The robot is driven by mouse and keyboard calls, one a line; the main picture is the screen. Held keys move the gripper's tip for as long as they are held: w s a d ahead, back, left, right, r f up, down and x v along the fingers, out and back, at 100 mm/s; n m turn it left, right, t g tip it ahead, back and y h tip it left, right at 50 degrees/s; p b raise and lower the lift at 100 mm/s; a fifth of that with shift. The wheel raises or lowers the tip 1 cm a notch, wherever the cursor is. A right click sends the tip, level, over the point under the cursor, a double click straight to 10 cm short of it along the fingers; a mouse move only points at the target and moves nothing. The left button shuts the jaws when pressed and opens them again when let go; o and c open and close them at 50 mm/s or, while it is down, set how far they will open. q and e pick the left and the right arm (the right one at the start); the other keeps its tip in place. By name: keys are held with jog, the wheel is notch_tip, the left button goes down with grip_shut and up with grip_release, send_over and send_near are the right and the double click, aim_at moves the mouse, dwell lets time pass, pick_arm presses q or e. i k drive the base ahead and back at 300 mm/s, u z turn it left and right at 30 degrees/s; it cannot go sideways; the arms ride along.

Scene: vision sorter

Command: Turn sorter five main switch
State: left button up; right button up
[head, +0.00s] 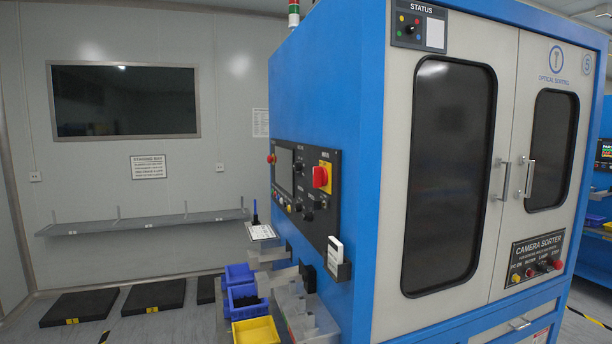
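The sorter (350,60) is a large blue cabinet with light doors and a round "5" label (587,63) at its upper right. On its left side is a black control panel (310,225). A red rotary main switch (320,177) on a yellow plate sits at the panel's upper right edge. It is seen at a steep angle, so I cannot tell its setting. Neither of my grippers is in view.
Blue bins (240,298) and a yellow bin (256,331) sit low beside the sorter's left side, near metal chutes (300,310). A wall shelf (145,224) and dark floor mats (80,306) are at the left.

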aim_at(320, 174)
jog(key=u, duration=0.4)
jog(key=k, duration=0.5)
jog(key=u, duration=1)
jog(key=k, duration=0.85)
jog(key=u, duration=0.45)
jog(key=i, duration=1.9)
jog(key=z, duration=0.5)
jog(key=i, duration=2.55)
jog(key=z, duration=0.95)
jog(key=i, duration=1.3)
jog(key=z, duration=2.05)
jog(key=i, duration=0.95)
jog(key=z, duration=0.8)
